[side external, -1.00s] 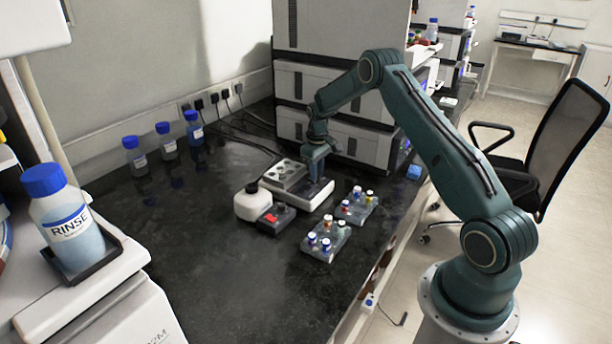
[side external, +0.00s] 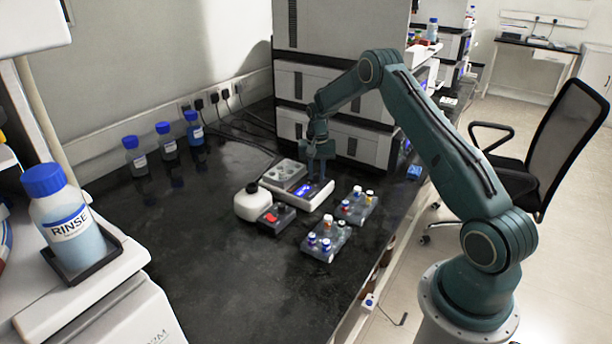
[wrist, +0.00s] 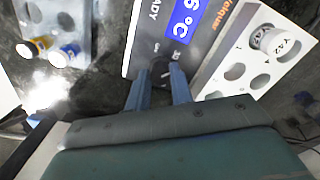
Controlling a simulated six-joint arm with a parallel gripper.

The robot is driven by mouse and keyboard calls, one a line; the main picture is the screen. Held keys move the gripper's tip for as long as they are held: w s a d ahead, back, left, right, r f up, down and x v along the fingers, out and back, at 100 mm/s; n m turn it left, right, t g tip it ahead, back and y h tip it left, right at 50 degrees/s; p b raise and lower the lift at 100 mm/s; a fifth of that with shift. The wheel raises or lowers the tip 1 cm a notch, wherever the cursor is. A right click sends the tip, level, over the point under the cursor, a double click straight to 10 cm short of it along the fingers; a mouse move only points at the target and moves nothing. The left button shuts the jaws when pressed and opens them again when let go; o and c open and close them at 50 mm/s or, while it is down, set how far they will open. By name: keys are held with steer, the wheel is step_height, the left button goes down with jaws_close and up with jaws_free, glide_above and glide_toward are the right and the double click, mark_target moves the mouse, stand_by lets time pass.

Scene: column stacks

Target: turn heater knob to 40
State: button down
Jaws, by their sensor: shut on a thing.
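The heater (side external: 316,200) is a low white block on the dark bench, with a metal block of round wells (side external: 284,171) at its left end. Its blue display (side external: 302,190) is lit. In the wrist view the display (wrist: 184,20) is cut by the top edge; a "6" and "°C" show, and the full reading is out of frame. The dark knob (wrist: 160,72) sits on the grey panel between my fingertips. My gripper (wrist: 158,90) is shut on it; in the side view my gripper (side external: 321,178) stands above the heater's right end. The knob's pointer is hidden.
Two vial racks (side external: 326,240) (side external: 357,206) stand in front and right. Blue-capped bottles (side external: 166,141) stand behind.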

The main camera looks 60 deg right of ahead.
mark_target(316, 175)
steer(key=m, duration=0.4)
steer(key=shift+m, duration=0.3)
steer(key=m, duration=0.4)
steer(key=shift+m, duration=0.3)
steer(key=c, duration=1.2)
jaws_free()
steer(key=shift+c, duration=0.2)
steer(key=shift+r, duration=0.2)
step_height(316, 175, up, 14)
steer(key=shift+f, duration=0.25)
